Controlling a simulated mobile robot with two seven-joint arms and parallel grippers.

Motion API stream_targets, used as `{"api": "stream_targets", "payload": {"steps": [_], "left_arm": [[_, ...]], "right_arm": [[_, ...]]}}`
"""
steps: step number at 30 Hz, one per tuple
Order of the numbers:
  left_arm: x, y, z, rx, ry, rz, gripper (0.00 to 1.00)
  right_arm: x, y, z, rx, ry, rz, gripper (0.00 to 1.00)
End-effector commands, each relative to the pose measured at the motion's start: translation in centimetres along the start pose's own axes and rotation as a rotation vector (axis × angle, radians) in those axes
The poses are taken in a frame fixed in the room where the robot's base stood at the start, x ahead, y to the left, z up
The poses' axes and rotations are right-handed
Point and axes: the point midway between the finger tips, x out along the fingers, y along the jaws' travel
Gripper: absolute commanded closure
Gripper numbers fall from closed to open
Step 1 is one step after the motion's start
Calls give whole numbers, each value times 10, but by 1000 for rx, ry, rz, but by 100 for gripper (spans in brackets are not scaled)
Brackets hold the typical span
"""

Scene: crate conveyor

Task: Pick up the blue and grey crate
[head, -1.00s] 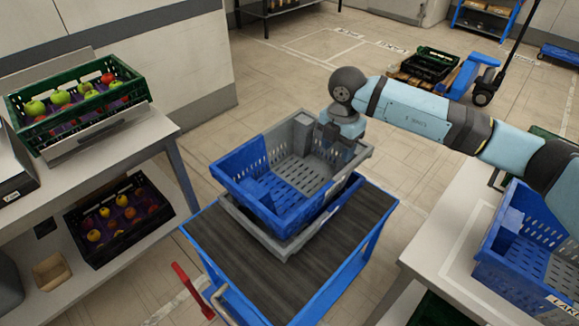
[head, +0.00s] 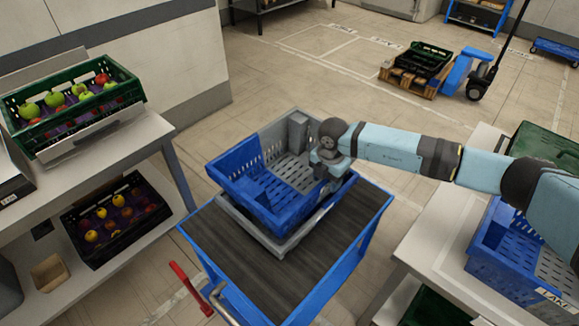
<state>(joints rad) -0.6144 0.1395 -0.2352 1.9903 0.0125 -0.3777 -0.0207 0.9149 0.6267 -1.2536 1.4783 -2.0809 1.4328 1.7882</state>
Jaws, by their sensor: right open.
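The blue and grey crate (head: 232,165) sits on top of another crate, whose grey rim (head: 252,233) shows below it, on a blue cart with a dark ribbed top (head: 236,262). Its left part is blue and its back right part is grey; it looks empty. My right gripper (head: 323,185) is at the crate's right side, pointing down near the rim. It is open, and its fingers are partly hidden, so I cannot tell whether the rim is between them. My left gripper is not in view.
A second blue and grey crate (head: 490,265) stands on the white table (head: 425,250) at right. At left, shelves hold a green crate of apples (head: 130,92) and a dark fruit crate (head: 85,253). A pallet jack (head: 470,75) stands at the back. The floor behind the cart is clear.

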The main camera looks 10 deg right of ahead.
Motion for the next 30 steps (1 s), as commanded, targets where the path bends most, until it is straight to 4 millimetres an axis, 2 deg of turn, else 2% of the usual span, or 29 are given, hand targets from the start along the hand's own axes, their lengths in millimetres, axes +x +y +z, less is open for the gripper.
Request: {"api": "stream_targets", "payload": {"steps": [5, 8, 12, 30], "left_arm": [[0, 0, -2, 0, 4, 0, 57], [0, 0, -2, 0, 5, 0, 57], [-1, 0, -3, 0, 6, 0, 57], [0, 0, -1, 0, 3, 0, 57]], "right_arm": [[0, 0, 0, -1, 0, 0, 49], [0, 0, 0, 0, 0, 0, 67], [0, 0, 0, 0, 0, 0, 99], [0, 0, 0, 0, 0, -1, 100]]}}
